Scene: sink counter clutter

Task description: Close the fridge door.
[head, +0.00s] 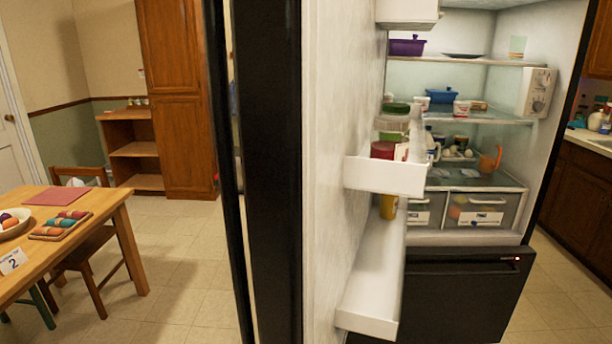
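The fridge door (335,110) stands wide open in the head view. Its black outer edge and white inner face run from top to bottom near the middle of the picture, close to me. White door shelves (388,176) on it hold several jars and bottles. The open fridge compartment (480,85) is behind and to the right, with shelves of food, containers and clear drawers. A black lower drawer front (460,295) below it looks shut. Neither of my grippers shows in the view.
A wooden table (120,205) with a bowl, a tray of coloured items and a number card stands at the left, with a chair by it. Tiled floor (185,270) is clear between table and door. A counter (590,140) is at the far right.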

